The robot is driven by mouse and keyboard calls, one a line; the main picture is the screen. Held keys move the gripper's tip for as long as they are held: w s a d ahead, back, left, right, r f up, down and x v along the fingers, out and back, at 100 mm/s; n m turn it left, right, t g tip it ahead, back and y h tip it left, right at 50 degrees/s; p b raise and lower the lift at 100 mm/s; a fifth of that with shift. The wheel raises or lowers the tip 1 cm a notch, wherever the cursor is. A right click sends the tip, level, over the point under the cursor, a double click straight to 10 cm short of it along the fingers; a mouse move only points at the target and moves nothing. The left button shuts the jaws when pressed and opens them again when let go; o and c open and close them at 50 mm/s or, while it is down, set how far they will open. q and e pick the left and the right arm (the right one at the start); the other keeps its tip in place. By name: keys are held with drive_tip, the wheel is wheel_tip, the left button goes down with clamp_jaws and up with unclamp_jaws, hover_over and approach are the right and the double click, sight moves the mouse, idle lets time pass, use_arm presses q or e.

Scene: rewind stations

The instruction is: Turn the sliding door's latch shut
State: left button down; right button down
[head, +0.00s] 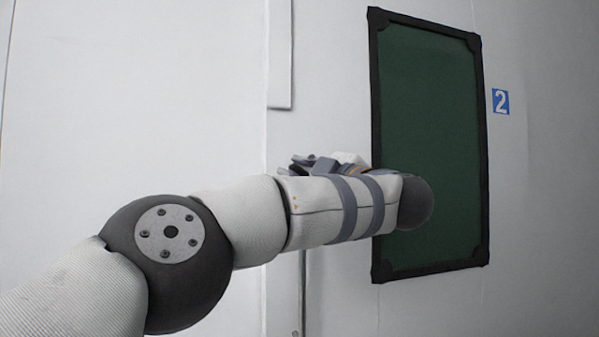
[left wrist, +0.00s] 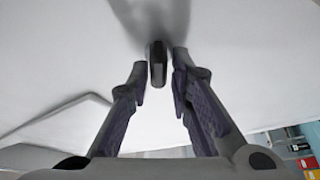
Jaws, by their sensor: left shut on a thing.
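My left gripper (head: 303,164) is at the white wall panel, left of the dark window, partly hidden behind my left forearm in the head view. In the left wrist view its two fingers (left wrist: 160,72) stand on either side of a small dark upright piece, the latch (left wrist: 157,64), and are shut on it. The latch sticks out from a pale flat surface and its long side runs up and down in that view. In the head view the latch is hidden by the gripper and arm. My right gripper is not in view.
A dark green window (head: 430,120) with a black frame is right of the gripper, with my arm's dark elbow-like joint in front of it. Coloured items (left wrist: 306,160) show at the lower right of the wrist view.

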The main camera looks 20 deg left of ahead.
use_arm(q)
drive_tip(key=n+g, duration=0.1)
drive_tip(key=n, duration=0.1)
drive_tip(key=n+b, duration=0.1)
drive_tip(key=n, duration=0.2)
drive_tip(key=shift+f+g+h, duration=0.15)
drive_tip(key=shift+g+h, duration=0.25)
drive_tip(key=shift+n+g, duration=0.3)
drive_tip(key=shift+n, duration=0.5)
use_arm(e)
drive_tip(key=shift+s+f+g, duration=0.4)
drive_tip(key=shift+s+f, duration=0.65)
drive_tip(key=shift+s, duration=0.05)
use_arm(q)
drive_tip(key=shift+s+r+b, duration=0.1)
drive_tip(key=shift+r+b, duration=0.15)
drive_tip(key=shift+b, duration=0.05)
drive_tip(key=c, duration=1.6)
unclamp_jaws()
drive_tip(key=shift+c, duration=0.2)
drive_tip(key=shift+f, duration=0.1)
